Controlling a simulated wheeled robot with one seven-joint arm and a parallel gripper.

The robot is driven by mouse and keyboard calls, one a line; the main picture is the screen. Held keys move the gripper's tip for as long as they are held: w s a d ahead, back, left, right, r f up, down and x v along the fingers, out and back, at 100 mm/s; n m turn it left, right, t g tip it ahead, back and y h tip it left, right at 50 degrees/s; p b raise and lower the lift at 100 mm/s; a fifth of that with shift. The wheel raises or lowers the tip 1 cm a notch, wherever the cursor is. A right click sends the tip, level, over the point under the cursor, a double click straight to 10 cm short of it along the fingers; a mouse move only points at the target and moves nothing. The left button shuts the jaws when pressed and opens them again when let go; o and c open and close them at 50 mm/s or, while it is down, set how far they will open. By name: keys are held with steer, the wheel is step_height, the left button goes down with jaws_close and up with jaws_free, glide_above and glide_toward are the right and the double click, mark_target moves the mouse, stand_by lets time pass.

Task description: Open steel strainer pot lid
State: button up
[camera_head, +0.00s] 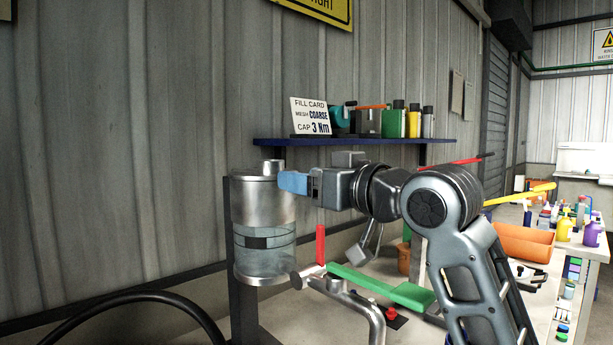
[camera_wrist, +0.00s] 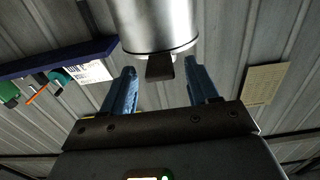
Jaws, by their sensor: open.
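The strainer pot (camera_head: 260,205) is an upright steel cylinder on a dark post, with a clear glass band lower down. Its steel lid area with a small round knob (camera_head: 271,167) is at the top and looks shut. My gripper (camera_head: 290,182) has blue fingers and is level with the pot's top, at its right side. In the wrist view, my gripper (camera_wrist: 161,72) is open and empty. The steel body (camera_wrist: 155,22) is ahead of it, and a dark tab (camera_wrist: 160,67) at its rim sits between the fingertips, with gaps on both sides.
A blue shelf (camera_head: 350,141) with a fill card (camera_head: 311,117) and several containers is on the wall behind my arm. A pipe with a green lever (camera_head: 385,287) and a red handle (camera_head: 320,244) stand low beside the pot. A cluttered bench (camera_head: 590,248) is at right.

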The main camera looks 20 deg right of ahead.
steer(key=shift+w, duration=0.25)
jaws_close()
stand_by(0.4)
